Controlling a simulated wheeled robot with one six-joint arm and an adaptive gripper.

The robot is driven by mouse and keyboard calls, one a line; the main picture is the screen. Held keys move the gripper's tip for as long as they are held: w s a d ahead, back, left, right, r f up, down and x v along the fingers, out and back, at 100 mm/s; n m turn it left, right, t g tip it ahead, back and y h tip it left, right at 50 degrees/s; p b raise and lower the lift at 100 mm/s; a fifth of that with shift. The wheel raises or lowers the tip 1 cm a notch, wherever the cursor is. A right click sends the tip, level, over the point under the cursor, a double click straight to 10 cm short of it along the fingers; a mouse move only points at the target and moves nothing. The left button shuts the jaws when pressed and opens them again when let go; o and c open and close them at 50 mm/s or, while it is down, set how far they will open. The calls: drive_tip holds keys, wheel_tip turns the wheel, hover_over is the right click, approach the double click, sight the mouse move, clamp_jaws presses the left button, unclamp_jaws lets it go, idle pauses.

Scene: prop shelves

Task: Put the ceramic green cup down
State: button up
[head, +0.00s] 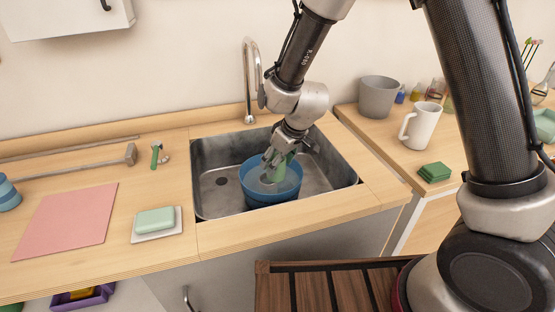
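A green cup (281,172) is in the blue tub (272,198) that stands in the metal sink. My gripper (272,168) reaches down to the cup from above, with its fingers at the cup's near side and top. The gripper covers part of the cup, so I cannot tell whether the fingers are closed on it. The cup's base and the tub's floor are partly hidden.
The sink (341,166) has a tall faucet (249,80) behind it.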

drive_tip(key=shift+o, duration=0.8)
drive_tip(key=shift+r, duration=0.15)
drive_tip(key=v, duration=1.2)
drive_tip(key=s+d+r+m, duration=0.25)
drive_tip(key=d+r, duration=0.55)
drive_tip(key=d, duration=0.4)
drive_tip(key=s+d+r+m+h, duration=0.1)
drive_tip(key=s+d+r+m, duration=0.2)
drive_tip(key=s+d, duration=0.5)
drive_tip(key=s+d+r+m+t+h, duration=0.1)
drive_tip(key=s+d+r+m+h, duration=0.1)
drive_tip(key=s+d, duration=0.7)
drive_tip(key=shift+s+d+r+m, duration=0.3)
drive_tip(key=shift+d+r+m, duration=0.35)
drive_tip(key=shift+d+m, duration=0.3)
